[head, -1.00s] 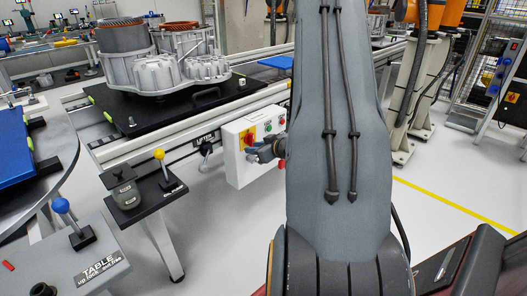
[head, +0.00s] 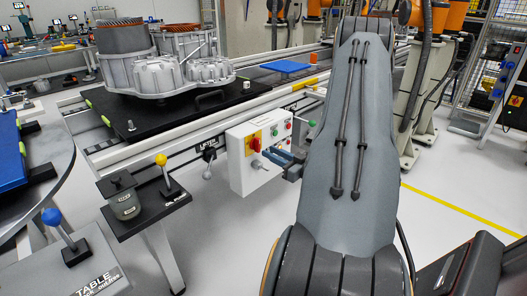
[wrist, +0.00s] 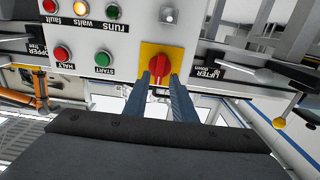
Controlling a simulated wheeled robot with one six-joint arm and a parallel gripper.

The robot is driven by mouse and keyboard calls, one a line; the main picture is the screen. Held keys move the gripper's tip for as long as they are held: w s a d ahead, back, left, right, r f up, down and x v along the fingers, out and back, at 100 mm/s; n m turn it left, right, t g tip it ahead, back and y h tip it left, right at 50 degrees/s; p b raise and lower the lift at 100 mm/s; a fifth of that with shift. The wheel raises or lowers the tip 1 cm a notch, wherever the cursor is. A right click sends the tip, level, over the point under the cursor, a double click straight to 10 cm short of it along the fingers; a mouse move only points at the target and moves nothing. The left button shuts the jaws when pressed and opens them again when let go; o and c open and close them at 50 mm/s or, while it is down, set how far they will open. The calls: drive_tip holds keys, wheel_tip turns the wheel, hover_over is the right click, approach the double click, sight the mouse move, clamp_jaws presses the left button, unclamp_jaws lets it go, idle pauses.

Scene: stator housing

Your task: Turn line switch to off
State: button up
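The line switch appears to be the red rotary knob (wrist: 159,67) on a yellow plate (wrist: 151,50), on the front of a white control box (head: 243,172). Its grip stands about upright in the wrist view. In the head view the red knob (head: 256,145) is at the upper left of the box. My gripper (wrist: 160,78) is open, its two blue-grey fingers apart with the tips at either side of the knob's lower part in the wrist view. In the head view my gripper (head: 269,154) lies just right of the knob, seemingly short of it; contact cannot be told.
The box also bears a green START button (wrist: 103,59), a red HALT button (wrist: 63,54) and several lamps. A LIFTER lever (head: 208,158) hangs left of the box in the head view. A side stand carries a yellow-knobbed lever (head: 161,160). A conveyor with the housing (head: 160,75) runs behind.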

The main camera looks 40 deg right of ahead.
sight(259, 146)
drive_tip(key=shift+w+a+b, duration=0.15)
drive_tip(key=shift+w+b, duration=0.9)
drive_tip(key=shift+w, duration=1.2)
drive_tip(key=shift+w, duration=0.15)
drive_tip(key=shift+c, duration=0.2)
